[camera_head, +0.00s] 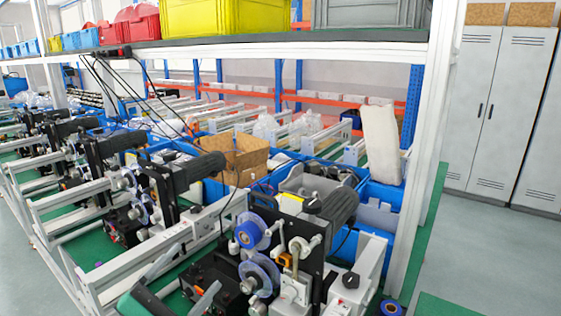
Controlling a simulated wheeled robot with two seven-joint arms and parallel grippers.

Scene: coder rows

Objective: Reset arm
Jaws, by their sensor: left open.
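My left gripper (180,297) shows at the bottom edge, left of the nearest coder machine (300,240). Its two fingers stand apart with nothing seen between them, so it is open. Most of its arm is cut off by the bottom edge. It appears in front of the machine's dark base; I cannot tell whether they touch. The nearest machine has a dark cylindrical motor, blue and clear rollers and a white frame. My right gripper is not in view.
More coder machines (150,180) stand in a row to the left on green-topped benches. A cardboard box (236,155) and blue bins (385,192) lie behind. A shelf overhead holds a yellow crate (210,18). Grey lockers (497,110) stand right, beyond open floor (490,255).

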